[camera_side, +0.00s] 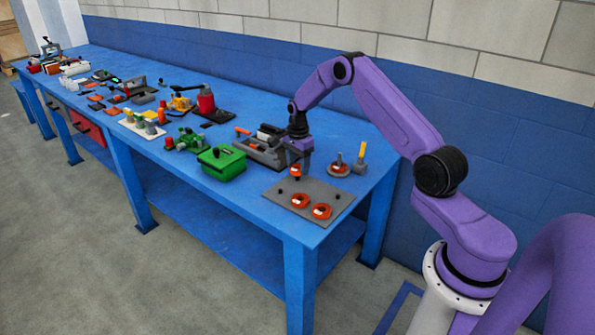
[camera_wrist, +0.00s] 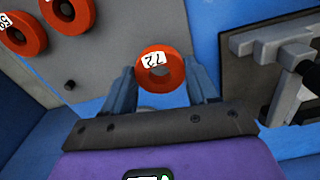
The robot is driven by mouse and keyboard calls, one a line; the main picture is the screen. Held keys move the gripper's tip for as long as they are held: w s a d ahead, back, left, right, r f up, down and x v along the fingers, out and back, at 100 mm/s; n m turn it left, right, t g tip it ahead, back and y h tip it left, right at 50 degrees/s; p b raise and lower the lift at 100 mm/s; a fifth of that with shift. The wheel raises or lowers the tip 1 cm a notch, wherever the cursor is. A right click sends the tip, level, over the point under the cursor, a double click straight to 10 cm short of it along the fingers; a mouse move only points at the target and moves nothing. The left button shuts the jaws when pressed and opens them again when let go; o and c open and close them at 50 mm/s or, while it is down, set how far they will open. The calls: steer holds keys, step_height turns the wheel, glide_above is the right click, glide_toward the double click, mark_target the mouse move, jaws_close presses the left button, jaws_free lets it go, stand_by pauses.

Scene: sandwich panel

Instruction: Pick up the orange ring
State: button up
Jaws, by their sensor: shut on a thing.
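An orange ring (camera_wrist: 161,69) with a white label, which seems to read 72, is between the fingers of my gripper (camera_wrist: 163,92) in the wrist view. My gripper is shut on it. In the side view my gripper (camera_side: 297,163) points down over the back edge of a grey plate (camera_side: 279,206), with the held ring (camera_side: 295,171) at its tips. Its exact height above the plate is hard to tell. Two more orange rings, one nearer the middle (camera_side: 300,201) and one nearer the front right (camera_side: 321,211), lie on the plate. Both show at upper left in the wrist view.
A grey vise-like fixture (camera_side: 262,150) stands close behind my gripper. A green box (camera_side: 222,166) is to the left. A round part with a stem (camera_side: 338,168) and a yellow-handled tool (camera_side: 359,157) stand to the right. Small dark pegs rise from the plate.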

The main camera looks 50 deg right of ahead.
steer(key=s+a+r, duration=0.5)
steer(key=s+r, duration=0.4)
steer(key=s, duration=0.4)
steer(key=r, duration=0.1)
glide_above(340, 156)
steer(key=shift+w+d, duration=0.2)
steer(key=shift+d, duration=0.05)
steer(key=shift+f, duration=2.45)
steer(key=shift+f, duration=3)
